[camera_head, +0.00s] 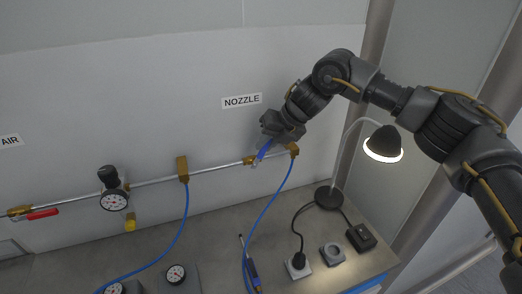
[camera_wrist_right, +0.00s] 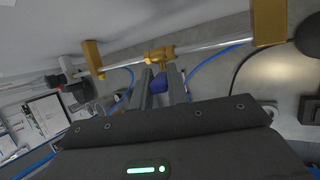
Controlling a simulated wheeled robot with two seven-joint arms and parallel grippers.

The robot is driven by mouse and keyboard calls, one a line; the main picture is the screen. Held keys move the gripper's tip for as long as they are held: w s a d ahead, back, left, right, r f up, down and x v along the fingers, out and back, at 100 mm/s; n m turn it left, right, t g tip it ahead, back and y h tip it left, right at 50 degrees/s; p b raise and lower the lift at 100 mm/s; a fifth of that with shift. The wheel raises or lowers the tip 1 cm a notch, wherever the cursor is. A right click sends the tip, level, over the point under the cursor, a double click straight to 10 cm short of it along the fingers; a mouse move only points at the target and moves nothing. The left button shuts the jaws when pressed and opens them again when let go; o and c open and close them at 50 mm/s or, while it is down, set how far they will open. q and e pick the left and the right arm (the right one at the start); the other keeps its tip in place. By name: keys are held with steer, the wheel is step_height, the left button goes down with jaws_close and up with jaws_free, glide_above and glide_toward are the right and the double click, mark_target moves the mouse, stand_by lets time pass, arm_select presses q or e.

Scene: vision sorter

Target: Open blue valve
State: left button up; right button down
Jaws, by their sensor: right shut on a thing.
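The blue valve handle (camera_head: 264,150) sits on a brass valve body (camera_head: 250,161) on the wall pipe, below the NOZZLE sign. The handle slants up and to the right from the valve body, at an angle to the pipe. My right gripper (camera_head: 268,143) is at the handle from above. In the right wrist view the blue handle (camera_wrist_right: 158,84) lies between the two fingers of my right gripper (camera_wrist_right: 162,78), which is shut on it. The brass valve body (camera_wrist_right: 158,54) shows just beyond the fingertips. The fingers hide part of the handle. My left gripper is not in view.
A red valve handle (camera_head: 42,214) and a gauge (camera_head: 114,200) are on the same pipe at the left. Blue hoses (camera_head: 184,225) hang from brass fittings. A lit lamp (camera_head: 383,143) stands at the right near my arm.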

steer(key=shift+w+d+f+y+b, duration=0.3)
steer(key=shift+d+y+b, duration=0.25)
steer(key=shift+y+b, duration=0.2)
steer(key=c, duration=1.4)
jaws_free()
steer(key=shift+s, duration=0.1)
steer(key=shift+o, duration=0.2)
steer(key=b+v, duration=0.3)
steer(key=v, duration=0.8)
steer(key=shift+b, duration=0.3)
